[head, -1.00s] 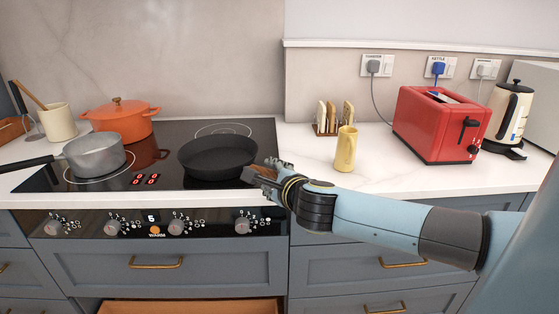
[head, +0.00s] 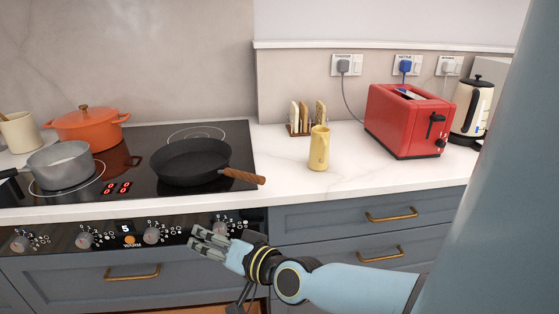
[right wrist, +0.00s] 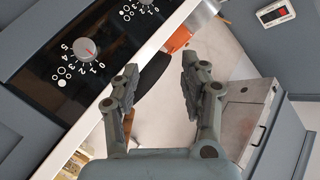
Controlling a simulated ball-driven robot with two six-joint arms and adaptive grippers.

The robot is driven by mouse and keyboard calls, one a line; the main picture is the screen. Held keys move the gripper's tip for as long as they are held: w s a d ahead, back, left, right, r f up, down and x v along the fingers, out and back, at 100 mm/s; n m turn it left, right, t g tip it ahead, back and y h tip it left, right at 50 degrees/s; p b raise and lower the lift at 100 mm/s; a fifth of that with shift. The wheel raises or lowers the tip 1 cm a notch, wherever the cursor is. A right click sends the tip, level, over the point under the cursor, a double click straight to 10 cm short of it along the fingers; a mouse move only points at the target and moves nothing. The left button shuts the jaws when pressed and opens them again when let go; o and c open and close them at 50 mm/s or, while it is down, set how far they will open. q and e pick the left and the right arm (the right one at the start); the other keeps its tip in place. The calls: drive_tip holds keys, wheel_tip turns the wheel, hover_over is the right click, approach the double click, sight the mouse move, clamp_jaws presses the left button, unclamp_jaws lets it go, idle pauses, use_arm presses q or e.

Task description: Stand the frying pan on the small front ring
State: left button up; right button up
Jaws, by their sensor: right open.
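The black frying pan (head: 190,163) stands flat and upright on the front right of the black glass hob, its wooden handle (head: 243,177) pointing right over the worktop. It covers whatever ring lies beneath it, so I cannot tell how well it is centred. My right gripper (head: 205,243) is open and empty, apart from the pan, below the handle and in front of the control panel. In the right wrist view its two fingers (right wrist: 158,78) are spread, with a dark edge, probably the pan, beyond them. My left gripper is not in view.
A grey saucepan (head: 62,168) stands on the front left ring and an orange pot (head: 88,130) behind it. A bare ring (head: 196,132) shows behind the pan. A yellow jug (head: 319,150), a toast rack (head: 300,120) and a red toaster (head: 400,125) stand on the worktop.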

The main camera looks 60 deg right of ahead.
drive_tip(key=s+f+n+g, duration=0.2)
drive_tip(key=s+f, duration=0.2)
drive_tip(key=f, duration=0.4)
drive_tip(key=s+f+n+g, duration=0.2)
drive_tip(key=s+f, duration=0.2)
drive_tip(key=f, duration=0.4)
drive_tip(key=s+a+f+n+g, duration=0.1)
drive_tip(key=s+f+n+g, duration=0.1)
drive_tip(key=s+f, duration=0.4)
drive_tip(key=s+a+f+n+g, duration=0.1)
drive_tip(key=s+f+g, duration=0.4)
drive_tip(key=s, duration=0.9)
drive_tip(key=s+a+f+n+g, duration=0.1)
drive_tip(key=s+f+n+g, duration=0.2)
drive_tip(key=s+f, duration=0.6)
drive_tip(key=shift+s+y, duration=0.3)
drive_tip(key=shift+s, duration=0.55)
